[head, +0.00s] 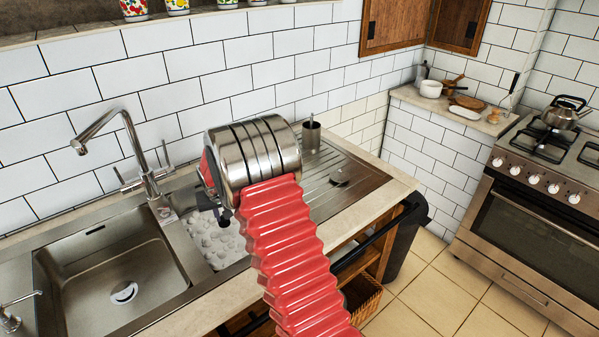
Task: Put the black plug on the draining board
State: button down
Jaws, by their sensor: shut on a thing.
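My gripper (222,213) is mostly hidden behind the steel wrist of my arm. Its dark end shows over the small middle basin with foamy water (218,240). It is shut on a small dark thing, which I take to be the black plug; its outline cannot be told apart from the jaws. The draining board (318,188) is ribbed steel, to the right of that basin. My gripper is left of the board, apart from it.
A metal cup (311,136) stands at the back of the draining board, and a small round metal piece (339,176) lies on it. A tap (130,150) rises behind the sink. A large empty basin (110,275) is at left. A stove (540,210) stands far right.

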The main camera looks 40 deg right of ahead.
jog(key=s+a+r+n+y, duration=0.1)
jog(key=s+a+r+n, duration=0.15)
jog(key=s, duration=0.35)
jog(key=s+a+r+n, duration=0.1)
jog(key=s+a+r, duration=0.1)
jog(key=s+r, duration=0.3)
jog(key=d+r+m, duration=0.1)
jog(key=d, duration=0.6)
jog(key=d+r+m, duration=0.1)
jog(key=d+r, duration=0.1)
jog(key=d, duration=0.5)
jog(key=d+r+m+h, duration=0.1)
jog(key=d+r, duration=0.1)
jog(key=d, duration=0.5)
jog(key=shift+s+d+r+m, duration=0.1)
jog(key=shift+s+d+m, duration=0.15)
jog(key=shift+d, duration=0.05)
jog(key=s+d+r, duration=0.1)
jog(key=d+r, duration=0.4)
jog(key=d, duration=0.4)
jog(key=shift+d+m, duration=0.4)
jog(key=shift+f, duration=2.45)
jog(key=shift+f, duration=2.5)
